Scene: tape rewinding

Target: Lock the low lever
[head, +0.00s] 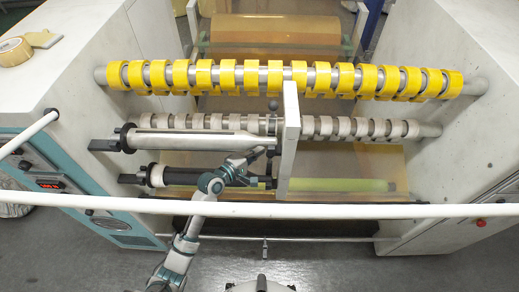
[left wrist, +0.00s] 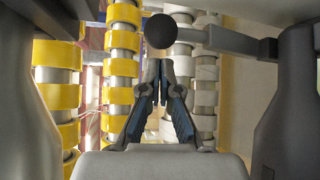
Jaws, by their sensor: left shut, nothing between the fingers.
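My left gripper (head: 262,153) reaches in among the rollers beside the upright white plate (head: 289,142). In the left wrist view its fingers (left wrist: 156,66) are shut with nothing between them. A dark round knob (left wrist: 160,31) on a grey rod (left wrist: 230,42) is just beyond the fingertips; whether they touch it I cannot tell. In the head view, an upper lever with a dark ball knob (head: 273,105) stands next to the plate, above the gripper. The low lever is mostly hidden behind my gripper and hard to make out.
A roller with yellow tape rings (head: 228,77) spans the machine above a bar of pale rings (head: 352,128). A white rail (head: 330,211) crosses in front, near my left arm. White side cabinets (head: 455,120) bound the space. Tape rolls (head: 14,51) lie at upper left.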

